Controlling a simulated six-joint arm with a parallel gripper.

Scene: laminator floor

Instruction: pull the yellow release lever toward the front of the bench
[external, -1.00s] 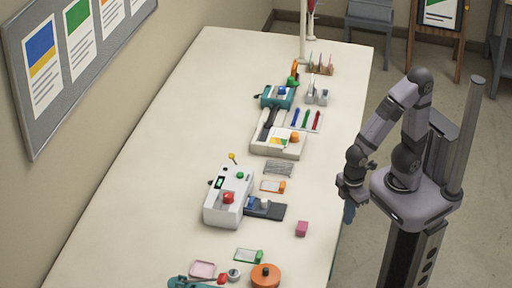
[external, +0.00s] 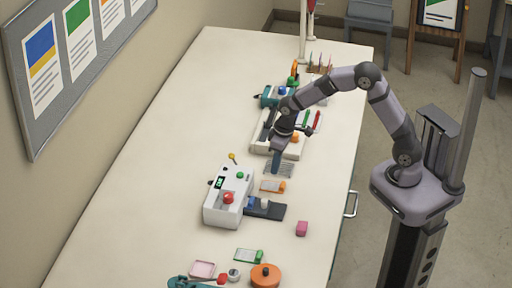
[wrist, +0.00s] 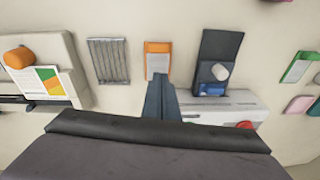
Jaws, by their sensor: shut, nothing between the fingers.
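The yellow release lever (external: 232,156) shows as a small yellow knob on a thin dark stem at the back corner of the white laminator (external: 215,212). In the wrist view I cannot see the lever; the laminator (wrist: 220,104) is partly hidden behind my gripper. My gripper (external: 276,170) points down over the middle of the bench, to the right of the lever and apart from it. In the wrist view its fingers (wrist: 160,88) are together with nothing between them, their tips just below an orange-edged card (wrist: 158,47).
A dark tray (external: 275,211) with blue and white pieces sits right of the laminator. A wire rack (wrist: 108,60) and a white device with an orange knob (wrist: 65,52) lie near my gripper. The bench left of the laminator is clear.

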